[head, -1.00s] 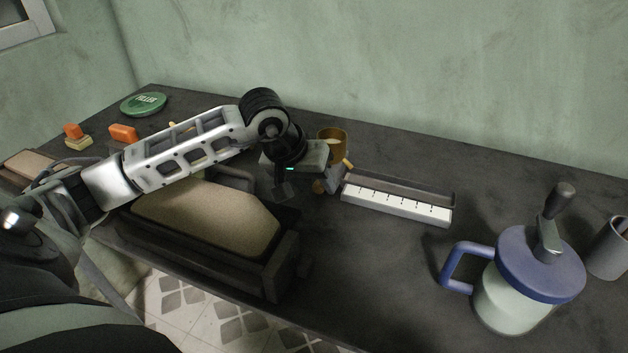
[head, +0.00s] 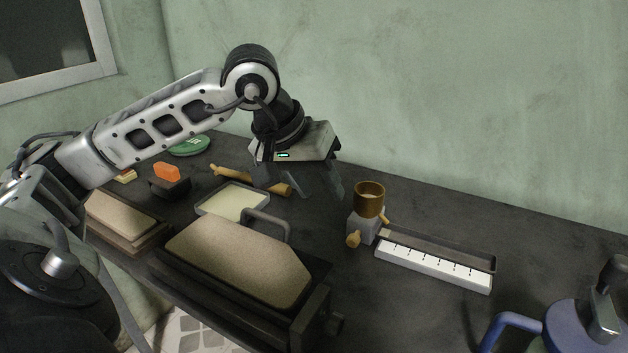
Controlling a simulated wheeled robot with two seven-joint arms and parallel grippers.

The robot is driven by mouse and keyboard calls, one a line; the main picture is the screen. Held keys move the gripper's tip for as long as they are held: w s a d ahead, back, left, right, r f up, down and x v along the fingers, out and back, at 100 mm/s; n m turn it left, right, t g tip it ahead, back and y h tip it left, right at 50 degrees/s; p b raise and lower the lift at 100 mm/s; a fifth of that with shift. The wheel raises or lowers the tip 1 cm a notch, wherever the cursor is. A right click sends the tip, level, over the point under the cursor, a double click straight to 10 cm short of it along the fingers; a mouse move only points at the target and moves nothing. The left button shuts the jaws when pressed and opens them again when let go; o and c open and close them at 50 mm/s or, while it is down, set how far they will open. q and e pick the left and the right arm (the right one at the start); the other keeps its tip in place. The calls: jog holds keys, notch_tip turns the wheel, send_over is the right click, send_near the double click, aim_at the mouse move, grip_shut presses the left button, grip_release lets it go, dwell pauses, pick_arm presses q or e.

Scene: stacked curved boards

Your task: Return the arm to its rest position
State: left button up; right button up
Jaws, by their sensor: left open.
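My left arm comes in from the left with a white link and a black wrist. My left gripper (head: 300,188) is open and empty, its two dark fingers pointing down above the back of the table, left of a small brass-cupped device (head: 369,200). A gap shows between the fingers. Behind and below it lies a tan wooden tool (head: 228,175), partly hidden by a finger. My right gripper is not in view.
A press with a tan board (head: 240,260) stands in front, with a pale tray (head: 232,203) behind it. A long white-marked box (head: 435,266) and a blue-lidded jug (head: 575,330) are on the right. Orange blocks (head: 166,172) and a green tin (head: 190,146) sit at left. The wall is behind.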

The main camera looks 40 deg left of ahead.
pick_arm(q)
jog(key=shift+s+a+r, duration=0.1)
jog(key=shift+s+r, duration=0.15)
jog(key=shift+r, duration=0.2)
